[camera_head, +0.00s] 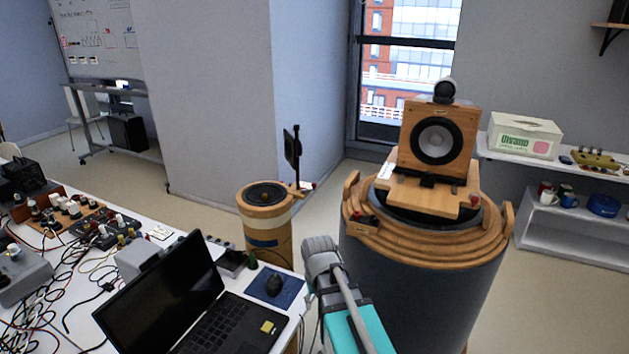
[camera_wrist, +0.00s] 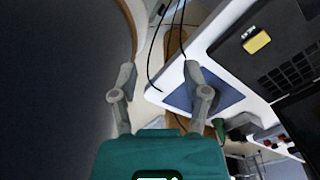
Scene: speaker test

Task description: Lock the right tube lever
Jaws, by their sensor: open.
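The large dark right tube (camera_head: 420,300) stands at the right with a stepped wooden top (camera_head: 400,232). Curved wooden pieces rise from its rim at the left (camera_head: 350,186) and right (camera_head: 508,217). A small dark part with red (camera_head: 366,222) sits on the rim's front left; I cannot tell which part is the lever. The smaller left tube (camera_head: 264,228) has a wooden rim. My gripper (camera_wrist: 160,74) is open and empty in the wrist view, its fingers spread apart. The tube's dark side (camera_wrist: 55,80) fills the left of that view. No lever shows clearly there.
A wooden speaker (camera_head: 436,140) stands on the right tube. The white table (camera_head: 285,326) holds a laptop (camera_head: 160,295), a blue mouse pad (camera_head: 290,292) and cables. Its edge and hanging cables lie close to my gripper in the wrist view. Shelves (camera_head: 575,215) stand at the far right.

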